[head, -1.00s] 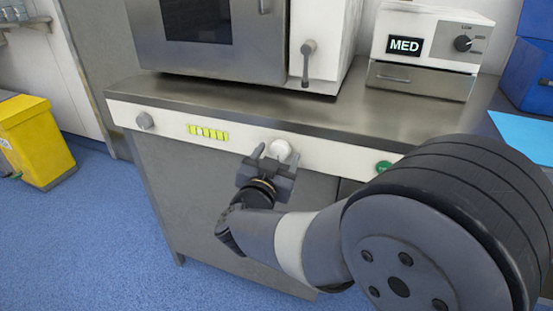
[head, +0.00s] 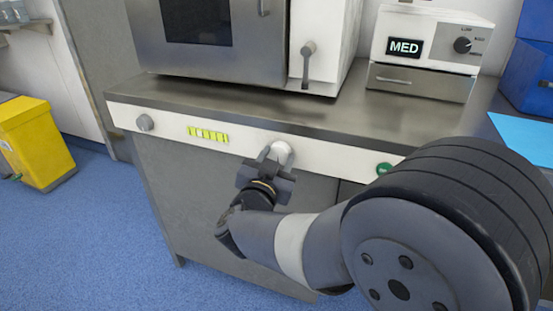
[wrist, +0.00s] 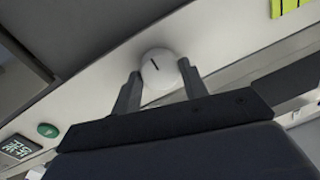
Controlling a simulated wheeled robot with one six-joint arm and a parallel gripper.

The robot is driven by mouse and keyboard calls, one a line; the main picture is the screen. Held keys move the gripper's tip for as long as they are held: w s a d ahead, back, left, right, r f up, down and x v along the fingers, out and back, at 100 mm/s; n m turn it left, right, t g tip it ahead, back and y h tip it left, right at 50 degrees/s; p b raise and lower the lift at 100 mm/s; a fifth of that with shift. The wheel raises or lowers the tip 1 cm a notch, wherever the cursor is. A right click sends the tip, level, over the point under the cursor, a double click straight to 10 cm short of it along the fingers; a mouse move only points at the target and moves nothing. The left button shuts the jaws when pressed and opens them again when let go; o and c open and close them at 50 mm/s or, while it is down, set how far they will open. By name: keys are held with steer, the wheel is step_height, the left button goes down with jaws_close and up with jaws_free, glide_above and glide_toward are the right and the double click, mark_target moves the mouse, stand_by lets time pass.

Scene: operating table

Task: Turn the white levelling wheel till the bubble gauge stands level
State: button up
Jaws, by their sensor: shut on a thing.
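The white levelling wheel (head: 281,151) sits on the white front panel of the steel cabinet. It also shows in the wrist view (wrist: 160,68), round, with a short dark slanted mark on its face. My gripper (head: 270,158) is at the wheel, with one finger on each side of it, shut on it; the fingers also show in the wrist view (wrist: 160,88). The yellow-green bubble gauge (head: 208,135) is on the same panel, left of the wheel. It has dark lines; its bubble is too small to read surely.
A grey knob (head: 145,122) is at the panel's left end. A green button (head: 383,169) is right of the wheel, near my arm. A steel-fronted appliance (head: 225,40) and a box marked MED (head: 425,50) stand on the worktop. A yellow bin (head: 36,142) stands at the left.

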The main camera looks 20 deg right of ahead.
steer(key=shift+f+m, duration=0.1)
steer(key=shift+m, duration=0.2)
steer(key=m+b, duration=0.3)
steer(key=m, duration=0.1)
steer(key=shift+f+m+h+b, duration=0.15)
steer(key=shift+m+h+b, duration=0.15)
steer(key=shift+m+b, duration=1.6)
steer(key=shift+m, duration=0.8)
steer(key=o, duration=1)
steer(key=shift+c, duration=0.2)
steer(key=shift+a, duration=0.1)
steer(key=p+v, duration=0.2)
steer(key=v, duration=0.8)
steer(key=shift+s+a+p, duration=0.2)
steer(key=shift+s+p, duration=0.15)
